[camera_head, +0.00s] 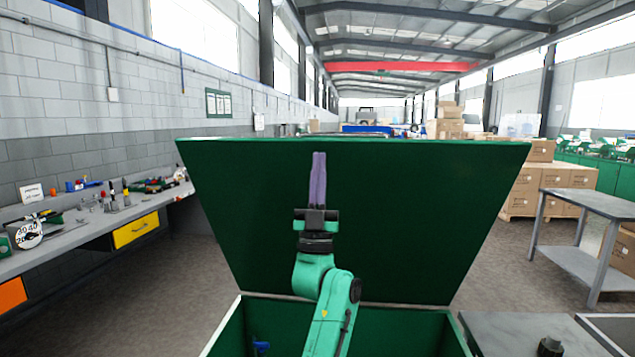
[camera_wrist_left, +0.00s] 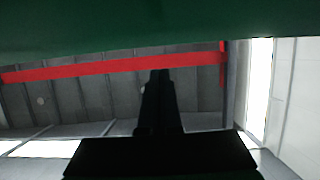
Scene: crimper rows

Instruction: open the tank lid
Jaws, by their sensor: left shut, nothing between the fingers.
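The green tank lid (camera_head: 420,215) stands raised, tilted up at the back of the green tank (camera_head: 400,322), whose inside shows in the head view. My left gripper (camera_head: 318,156) points up in front of the lid's inner face, its purple fingertips near the lid's top edge. Its fingers are shut together with nothing between them. I cannot tell whether they touch the lid. In the left wrist view the dark fingers (camera_wrist_left: 158,85) point up, and the lid (camera_wrist_left: 150,18) fills the top edge. My right gripper is not in view.
A blue fitting (camera_head: 261,347) shows inside the tank at the left. A workbench (camera_head: 85,235) with tools runs along the left wall. A grey table (camera_head: 590,203) and stacked boxes (camera_head: 545,185) stand at the right. Open floor (camera_head: 150,305) lies left of the tank.

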